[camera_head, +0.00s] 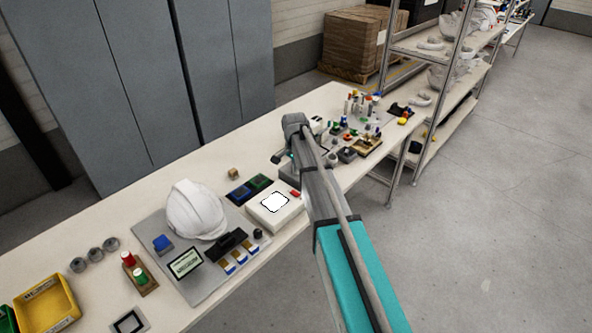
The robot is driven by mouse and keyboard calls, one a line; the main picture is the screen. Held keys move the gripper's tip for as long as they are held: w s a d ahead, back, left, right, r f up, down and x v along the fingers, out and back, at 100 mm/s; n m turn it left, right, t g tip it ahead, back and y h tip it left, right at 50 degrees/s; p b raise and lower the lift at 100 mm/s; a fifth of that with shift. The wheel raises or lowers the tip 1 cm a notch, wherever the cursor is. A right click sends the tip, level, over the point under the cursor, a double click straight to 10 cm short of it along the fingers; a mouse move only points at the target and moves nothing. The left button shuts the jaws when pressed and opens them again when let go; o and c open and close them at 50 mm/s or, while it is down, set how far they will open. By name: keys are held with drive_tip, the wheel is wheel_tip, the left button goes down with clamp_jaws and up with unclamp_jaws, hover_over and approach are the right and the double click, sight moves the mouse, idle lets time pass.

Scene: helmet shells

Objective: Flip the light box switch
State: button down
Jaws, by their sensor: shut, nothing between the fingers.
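The light box (264,212) is a white box on the table, just right of the grey mat. Its top has a bright white panel with a dark outline. A small red switch (295,193) sits at its right rear edge; which way it is set is too small to tell. My arm reaches in from the lower right and passes close to the right of the box. My gripper (279,158) shows only as a small dark shape below the wrist, behind the switch and apart from it. It is shut and empty, and partly hidden by my arm.
A white helmet (196,210) stands on the grey mat (205,285) left of the box. Dark blue and green panels (250,188) lie behind the box. Small coloured parts (355,130) crowd the table beyond my arm. A yellow bin (47,305) is at the lower left.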

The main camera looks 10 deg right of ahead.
sight(294, 192)
drive_tip(key=shift+s+d+f+b, duration=0.1)
drive_tip(key=shift+f+b, duration=2.2)
drive_tip(key=shift+f, duration=0.15)
drive_tip(key=shift+s+d+f+b, duration=0.1)
drive_tip(key=shift+f+b, duration=2.15)
drive_tip(key=shift+f, duration=0.15)
drive_tip(key=shift+f, duration=0.2)
drive_tip(key=shift+w+a, duration=0.15)
drive_tip(key=shift+w+a+r, duration=0.25)
drive_tip(key=shift+w+a, duration=0.1)
drive_tip(key=shift+w, duration=0.15)
drive_tip(key=shift+r, duration=0.1)
wheel_tip(294, 192, up, 14)
drive_tip(key=s+d+p, duration=0.1)
drive_tip(key=p, duration=1.3)
drive_tip(key=shift+s+f, duration=0.2)
drive_tip(key=shift+s, duration=0.1)
